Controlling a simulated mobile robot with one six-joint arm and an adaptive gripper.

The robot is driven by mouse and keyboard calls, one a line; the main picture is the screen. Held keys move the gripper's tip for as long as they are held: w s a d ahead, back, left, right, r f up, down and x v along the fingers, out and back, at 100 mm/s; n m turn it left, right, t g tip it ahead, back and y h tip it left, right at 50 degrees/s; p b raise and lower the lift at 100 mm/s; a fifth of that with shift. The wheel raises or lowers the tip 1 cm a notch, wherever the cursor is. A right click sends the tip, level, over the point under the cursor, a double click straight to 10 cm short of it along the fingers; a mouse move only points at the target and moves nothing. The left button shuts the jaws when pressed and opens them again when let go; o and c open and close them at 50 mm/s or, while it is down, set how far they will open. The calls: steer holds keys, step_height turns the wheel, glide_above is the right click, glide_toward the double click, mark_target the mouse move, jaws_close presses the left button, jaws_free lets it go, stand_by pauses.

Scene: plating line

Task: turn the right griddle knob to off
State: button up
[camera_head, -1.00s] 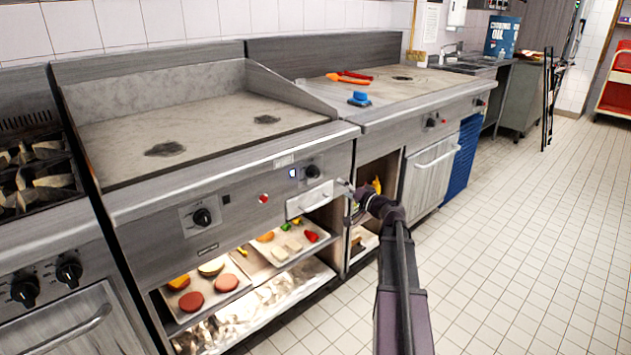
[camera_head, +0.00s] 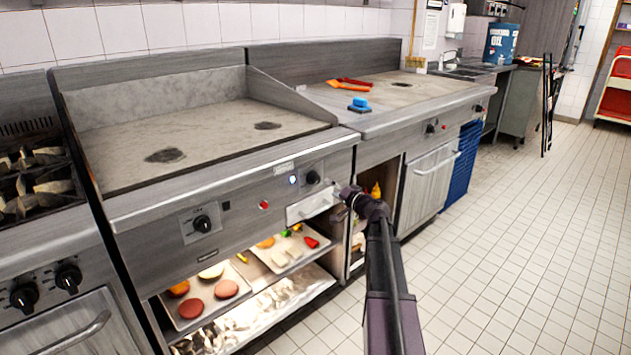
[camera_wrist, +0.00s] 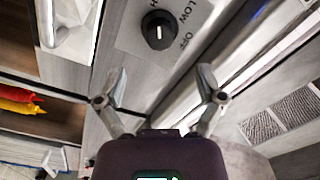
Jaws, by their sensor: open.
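The right griddle knob (camera_head: 312,177) is a black round knob on the steel front, right of a small blue-white light. In the wrist view a black knob (camera_wrist: 158,30) on a grey plate carries a white mark running roughly up and down. The words LOW and OFF are printed to its right. My gripper (camera_wrist: 161,82) is open and empty there, its two fingers apart, below the knob in the picture and not touching it. In the head view my gripper (camera_head: 341,191) is just right of and below the knob, its fingers small and hard to make out.
The left griddle knob (camera_head: 202,223) and a red light (camera_head: 264,205) are on the same front. A white drawer front (camera_head: 312,205) lies below the right knob. Food trays (camera_head: 262,276) fill the shelf beneath. A second counter (camera_head: 420,92) adjoins on the right. The tiled floor is open.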

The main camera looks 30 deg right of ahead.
mark_target(318, 180)
steer(key=x, duration=0.8)
steer(key=shift+w, duration=0.1)
steer(key=c, duration=1)
